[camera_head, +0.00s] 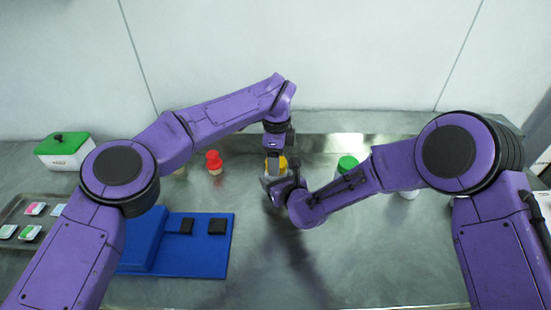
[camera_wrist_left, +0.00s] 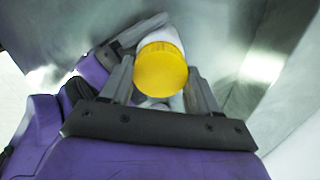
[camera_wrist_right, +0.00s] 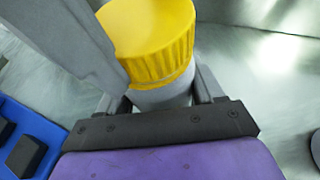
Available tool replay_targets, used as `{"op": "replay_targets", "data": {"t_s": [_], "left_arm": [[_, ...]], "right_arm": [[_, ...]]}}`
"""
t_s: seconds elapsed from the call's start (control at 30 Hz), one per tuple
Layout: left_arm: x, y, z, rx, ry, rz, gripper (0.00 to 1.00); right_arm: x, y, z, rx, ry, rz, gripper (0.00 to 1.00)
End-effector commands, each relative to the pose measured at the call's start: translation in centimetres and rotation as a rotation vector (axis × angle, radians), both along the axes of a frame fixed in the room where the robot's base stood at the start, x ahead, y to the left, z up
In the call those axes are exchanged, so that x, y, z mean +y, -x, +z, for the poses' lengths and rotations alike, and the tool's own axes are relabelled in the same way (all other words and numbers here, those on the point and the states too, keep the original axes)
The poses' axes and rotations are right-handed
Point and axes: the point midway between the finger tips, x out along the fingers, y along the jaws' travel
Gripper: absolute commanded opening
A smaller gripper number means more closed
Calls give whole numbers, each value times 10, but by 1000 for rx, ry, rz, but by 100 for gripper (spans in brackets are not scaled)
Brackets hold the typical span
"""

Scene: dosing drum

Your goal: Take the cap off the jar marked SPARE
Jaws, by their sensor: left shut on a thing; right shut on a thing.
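A jar with a ribbed yellow cap (camera_head: 281,163) stands near the middle of the counter, between my two grippers. The right wrist view shows the yellow cap (camera_wrist_right: 150,42) on the pale grey jar body (camera_wrist_right: 165,96). My left gripper (camera_wrist_left: 160,78) comes down from above and is shut on the yellow cap, one finger on each side. My right gripper (camera_wrist_right: 165,85) comes in from the right, low down, and is shut on the jar body under the cap. No marking on this jar can be read; its lower part is hidden by my right gripper.
A red-capped jar (camera_head: 213,161) stands to the left and a green-capped jar (camera_head: 347,163) to the right. A blue stand (camera_head: 180,263) with black pads lies front left. A green-lidded white box (camera_head: 63,150) and a tray of cards (camera_head: 12,220) are far left. The front middle is clear.

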Motion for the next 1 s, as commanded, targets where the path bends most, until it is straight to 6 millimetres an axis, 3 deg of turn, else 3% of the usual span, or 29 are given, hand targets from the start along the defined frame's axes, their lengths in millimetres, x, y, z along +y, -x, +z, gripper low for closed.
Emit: {"op": "replay_targets", "data": {"t_s": [0.1,0.3,1.0], "left_arm": [[1,-1,0,-2,0,311,24],[1,-1,1,-3,0,589,24],[-1,-1,3,-3,0,583,24]], "right_arm": [[0,1,-1,2,1,2,0],[0,1,-1,2,1,2,0],[1,1,0,1,1,2,0]]}}
